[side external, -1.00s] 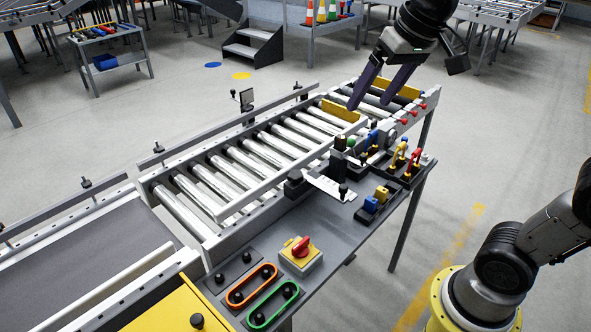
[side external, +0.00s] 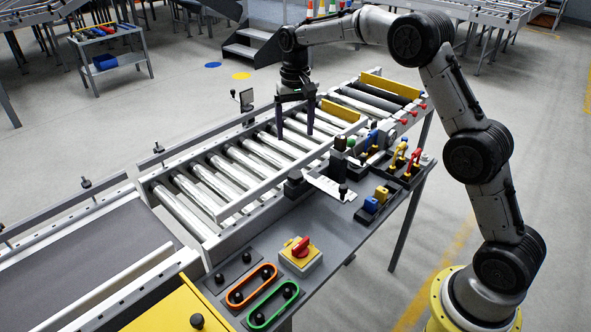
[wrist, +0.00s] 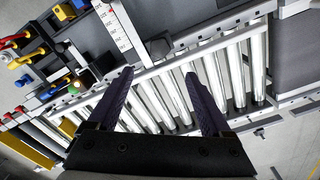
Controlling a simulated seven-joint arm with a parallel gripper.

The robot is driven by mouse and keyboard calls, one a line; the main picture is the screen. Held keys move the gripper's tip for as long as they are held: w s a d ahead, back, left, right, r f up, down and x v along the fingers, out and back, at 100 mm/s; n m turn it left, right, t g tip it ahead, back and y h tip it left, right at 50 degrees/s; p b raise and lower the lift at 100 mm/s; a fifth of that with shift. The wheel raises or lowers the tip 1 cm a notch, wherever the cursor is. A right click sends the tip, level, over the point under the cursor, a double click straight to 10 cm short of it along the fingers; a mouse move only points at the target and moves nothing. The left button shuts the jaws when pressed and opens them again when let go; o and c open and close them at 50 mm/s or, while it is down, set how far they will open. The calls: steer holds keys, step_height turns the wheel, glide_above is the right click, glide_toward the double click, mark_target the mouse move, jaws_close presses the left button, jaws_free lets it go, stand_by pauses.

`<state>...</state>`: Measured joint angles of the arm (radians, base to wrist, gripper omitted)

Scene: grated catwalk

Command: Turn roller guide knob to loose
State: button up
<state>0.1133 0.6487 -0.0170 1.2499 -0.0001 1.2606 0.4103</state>
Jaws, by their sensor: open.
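My gripper (side external: 295,131) is open and empty, pointing down above the far half of the roller conveyor (side external: 222,175). Small black knobs stand along the far guide rail, one at the left (side external: 86,183) and one at mid-rail (side external: 158,147). Another black knob (side external: 343,189) stands at the end of the white scale plate (side external: 322,185). I see no readable "loose" mark and cannot tell which knob is the roller guide knob. My gripper touches none of these.
Orange (side external: 252,286) and green (side external: 274,303) slots hold black knobs. Coloured levers (side external: 402,158) crowd the table's far end. A black post with a plate (side external: 246,100) stands beside the far rail.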

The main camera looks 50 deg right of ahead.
mark_target(295, 174)
step_height(295, 174, down, 13)
steer(key=shift+f, duration=0.2)
stand_by(0.3)
jaws_close()
stand_by(0.4)
